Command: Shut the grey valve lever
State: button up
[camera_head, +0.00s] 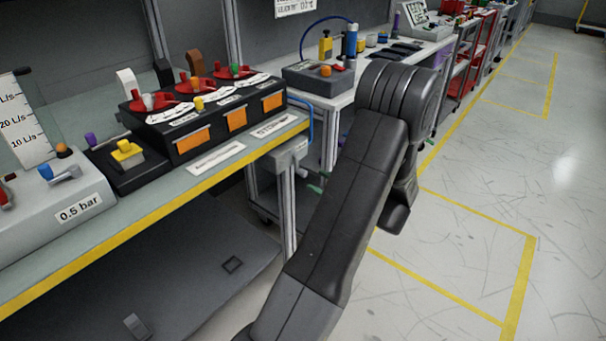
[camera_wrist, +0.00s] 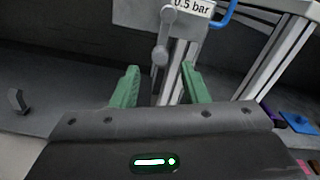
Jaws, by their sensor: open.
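The grey valve lever (camera_wrist: 163,36) shows in the wrist view at the top centre, a short bar with rounded ends. It is in front of a light grey box with a "0.5 bar" label (camera_wrist: 193,6). My gripper (camera_wrist: 161,71) is open, its two green fingers apart and empty. The lever appears above and between the fingertips, with no visible contact. In the head view, small green parts of my gripper (camera_head: 319,182) show beside my dark arm, near a grey box (camera_head: 287,154) under the bench edge. The lever cannot be made out clearly there.
The bench (camera_head: 225,165) has a yellow front edge and carries a black panel (camera_head: 200,125) with red valves. A blue pipe (camera_wrist: 226,14) runs beside the labelled box. Metal posts stand close by. A separate small grey handle (camera_wrist: 17,101) is at far left. Open floor lies right.

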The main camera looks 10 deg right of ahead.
aim_at(306, 174)
jog(key=x, duration=0.6)
jog(key=shift+w+a, duration=0.2)
grip_shut()
